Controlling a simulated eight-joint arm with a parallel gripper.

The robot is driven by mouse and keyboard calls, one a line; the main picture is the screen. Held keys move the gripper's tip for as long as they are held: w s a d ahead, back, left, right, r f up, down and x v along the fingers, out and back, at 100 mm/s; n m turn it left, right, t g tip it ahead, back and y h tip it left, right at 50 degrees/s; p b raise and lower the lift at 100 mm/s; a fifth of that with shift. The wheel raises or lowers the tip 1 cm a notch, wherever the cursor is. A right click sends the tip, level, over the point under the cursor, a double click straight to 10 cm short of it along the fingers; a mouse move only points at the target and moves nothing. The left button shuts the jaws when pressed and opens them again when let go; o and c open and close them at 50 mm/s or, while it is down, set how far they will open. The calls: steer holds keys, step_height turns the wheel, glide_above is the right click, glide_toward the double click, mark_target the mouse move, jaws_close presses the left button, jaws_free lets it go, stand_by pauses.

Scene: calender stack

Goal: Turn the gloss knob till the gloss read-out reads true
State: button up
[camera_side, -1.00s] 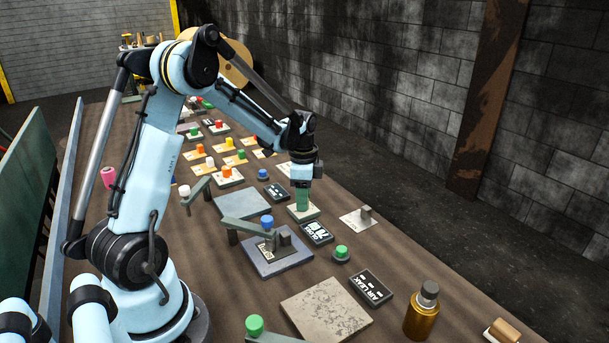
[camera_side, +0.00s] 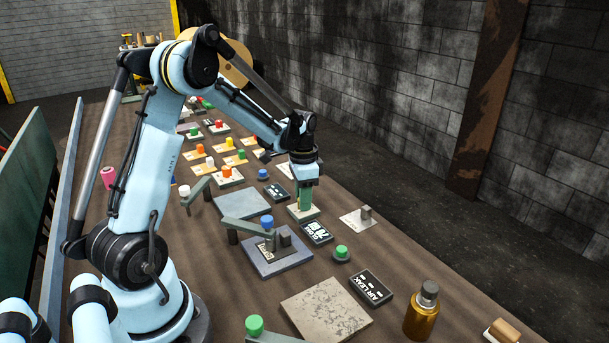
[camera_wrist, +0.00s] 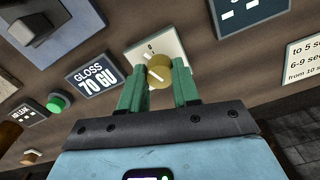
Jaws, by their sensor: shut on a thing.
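The gloss knob (camera_wrist: 158,76) is a round yellow-brass knob with a pale pointer line, on a cream plate (camera_wrist: 138,53) with a small mark near its far edge. My gripper (camera_wrist: 158,68) has its green fingers shut on the knob, one on each side. In the side view my gripper (camera_side: 304,207) points straight down over the plate (camera_side: 317,212), and its fingers mostly hide the knob. The gloss read-out (camera_wrist: 93,81) is a dark panel reading "GLOSS 70 GU". It lies just in front of the plate in the side view (camera_side: 316,233), where its figures are hard to read.
A blue-grey lever fixture (camera_side: 290,262), a green button (camera_side: 341,252) and the AIR LEAK panel (camera_side: 371,287) stand nearby. A stone slab (camera_side: 325,308) and an amber bottle (camera_side: 421,312) are at the front. A plate with a metal block (camera_side: 352,220) lies to the right.

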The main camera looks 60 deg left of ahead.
steer(key=n, duration=0.4)
steer(key=shift+n, duration=0.3)
steer(key=n, duration=0.3)
steer(key=shift+n, duration=0.3)
steer(key=n, duration=0.7)
steer(key=o, duration=1.1)
steer(key=shift+c, duration=0.2)
step_height(320, 180, up, 12)
steer(key=shift+r, duration=0.1)
